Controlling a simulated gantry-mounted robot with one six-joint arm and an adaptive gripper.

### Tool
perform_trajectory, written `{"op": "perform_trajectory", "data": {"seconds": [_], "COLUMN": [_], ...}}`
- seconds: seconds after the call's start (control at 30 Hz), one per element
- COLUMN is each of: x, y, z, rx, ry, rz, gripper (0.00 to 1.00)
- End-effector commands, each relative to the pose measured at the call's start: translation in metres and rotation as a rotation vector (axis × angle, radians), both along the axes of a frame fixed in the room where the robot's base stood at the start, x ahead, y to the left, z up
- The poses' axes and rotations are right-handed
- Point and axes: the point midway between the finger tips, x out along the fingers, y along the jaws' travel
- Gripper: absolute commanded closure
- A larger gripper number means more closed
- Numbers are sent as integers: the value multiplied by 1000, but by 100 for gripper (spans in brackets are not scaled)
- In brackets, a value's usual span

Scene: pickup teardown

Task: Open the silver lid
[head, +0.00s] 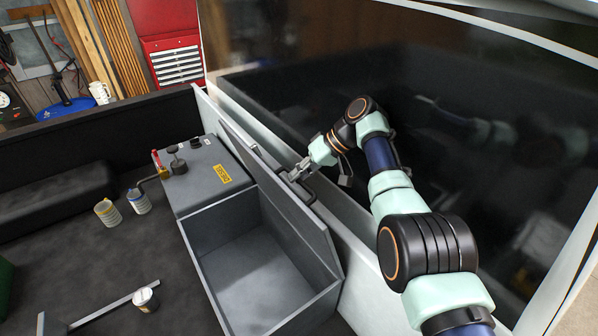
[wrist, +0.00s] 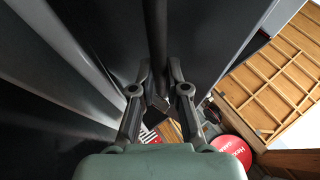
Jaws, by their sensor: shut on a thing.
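The silver lid (head: 285,205) belongs to the grey metal box (head: 205,245) in the truck bed. In the head view it stands raised, nearly upright along the box's right side, and the empty box interior shows. My gripper (head: 296,174) is at the lid's outer side, by its upper edge, shut on a dark handle (head: 307,194). In the wrist view my gripper (wrist: 160,72) has its two fingers on either side of a dark bar (wrist: 156,35), which looks like the handle. The exact finger contact is partly hidden.
A dark tank section (head: 195,180) with caps and a yellow label adjoins the box. Cups (head: 108,213), a white-lidded cup (head: 145,299) and a metal bar (head: 100,312) lie on the bed floor at left. The truck's side wall (head: 345,245) runs close behind the lid.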

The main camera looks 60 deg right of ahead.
Motion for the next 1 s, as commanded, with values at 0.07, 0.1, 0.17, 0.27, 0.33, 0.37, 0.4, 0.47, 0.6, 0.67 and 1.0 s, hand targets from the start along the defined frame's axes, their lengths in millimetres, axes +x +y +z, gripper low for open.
{"op": "perform_trajectory", "data": {"seconds": [0.07,0.1,0.17,0.27,0.33,0.37,0.4,0.47,0.6,0.67,1.0], "x": [-5,-5,-5,-5,-5,-5,-5,-5,-3,-3,-2], "y": [1,1,2,2,2,2,2,2,2,2,2], "z": [-16,-16,-17,-17,-17,-17,-17,-16,-13,-12,-9], "rx": [14,14,14,14,14,14,15,15,12,11,8], "ry": [26,26,26,26,27,27,27,27,21,20,16], "rz": [-2,-2,-1,-1,0,0,0,0,0,1,2], "gripper": [100,100,100,100,100,100,83,73,61,61,61]}}
